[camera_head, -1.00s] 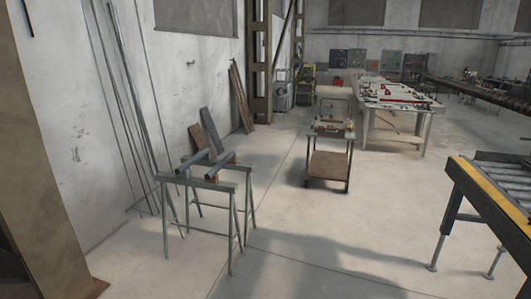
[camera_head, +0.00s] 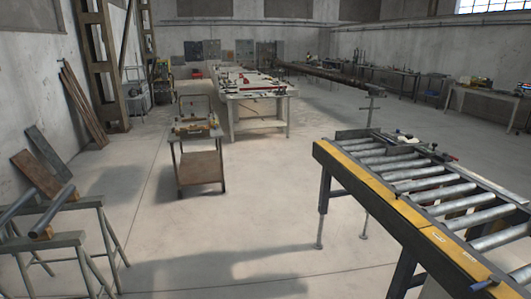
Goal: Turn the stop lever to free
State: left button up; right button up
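I cannot pick out the stop lever in this view. A roller table (camera_head: 425,240) with a yellow side rail (camera_head: 385,198) and several grey rollers stands at the right. At its far end are a dark bracket and small parts (camera_head: 410,143), too small to tell apart. A small dark piece (camera_head: 483,284) shows on the near rail at the bottom right. Neither of my grippers is in view.
A wheeled cart (camera_head: 200,168) with items on top stands left of centre. A long white workbench (camera_head: 262,127) with red parts is behind it. Trestles (camera_head: 55,240) bearing pipes are at the lower left. The concrete floor (camera_head: 240,225) between trestles and roller table is clear.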

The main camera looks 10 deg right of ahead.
aim_at(445, 154)
jog(key=i+z, duration=0.3)
jog(key=i, duration=1.3)
jog(key=i+z, duration=0.2)
jog(key=i, duration=0.3)
jog(key=i+j+z, duration=0.15)
jog(key=i, duration=0.35)
jog(key=i+j+z, duration=0.2)
jog(key=i, duration=0.3)
jog(key=i+j+z, duration=0.1)
jog(key=i+z, duration=0.3)
jog(key=i+j+z, duration=0.1)
jog(key=z, duration=0.35)
jog(key=i+j+z, duration=0.65)
jog(key=z, duration=0.15)
jog(key=i+j+z, duration=0.2)
jog(key=j+z, duration=0.2)
jog(key=k+j+u, duration=0.15)
jog(key=u, duration=0.15)
jog(key=k+j+u, duration=0.15)
jog(key=j, duration=0.3)
jog(key=j+u, duration=0.1)
jog(key=j, duration=0.4)
jog(key=j+z, duration=0.75)
jog(key=j, duration=0.2)
